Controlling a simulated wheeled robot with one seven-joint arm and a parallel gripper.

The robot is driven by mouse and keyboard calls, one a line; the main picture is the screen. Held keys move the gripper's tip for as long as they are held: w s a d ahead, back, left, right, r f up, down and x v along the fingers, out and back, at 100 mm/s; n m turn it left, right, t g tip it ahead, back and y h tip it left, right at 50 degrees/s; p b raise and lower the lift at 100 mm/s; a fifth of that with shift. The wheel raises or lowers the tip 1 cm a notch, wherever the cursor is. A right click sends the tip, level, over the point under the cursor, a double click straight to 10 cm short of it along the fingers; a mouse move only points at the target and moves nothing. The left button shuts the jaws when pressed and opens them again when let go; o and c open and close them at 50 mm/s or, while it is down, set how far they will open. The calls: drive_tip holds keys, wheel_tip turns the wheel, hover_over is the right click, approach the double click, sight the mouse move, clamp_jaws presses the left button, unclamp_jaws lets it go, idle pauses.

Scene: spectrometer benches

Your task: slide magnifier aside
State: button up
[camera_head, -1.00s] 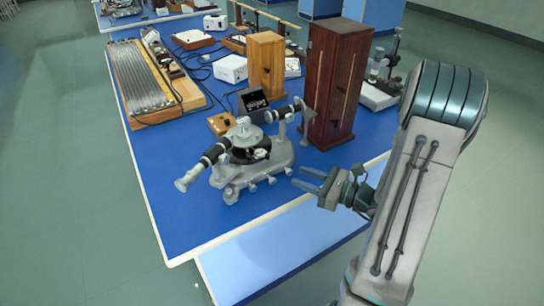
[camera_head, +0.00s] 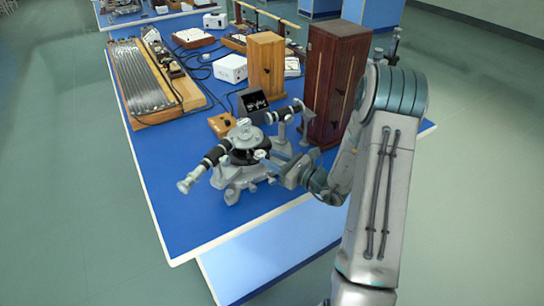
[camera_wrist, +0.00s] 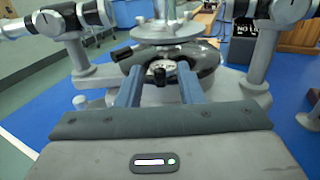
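The grey spectrometer (camera_head: 240,165) stands on the blue bench, with black-and-silver tubes on both sides of its round table. My gripper (camera_head: 268,160) reaches in from the right at its near side. In the wrist view the two blue fingers of my gripper (camera_wrist: 159,70) are apart. Between their tips, against the round body, is a small part with a black knob and a light dial face (camera_wrist: 162,73); it may be the magnifier, but I cannot tell for sure. I cannot tell whether either finger touches it.
A tall dark wooden cabinet (camera_head: 333,85) stands just behind my arm on the right. A lighter wooden box (camera_head: 266,65) and a black meter (camera_head: 251,105) stand behind the spectrometer. The blue bench top (camera_head: 170,200) is bare at the front left.

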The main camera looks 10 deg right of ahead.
drive_tip(key=shift+w+a, duration=0.25)
clamp_jaws()
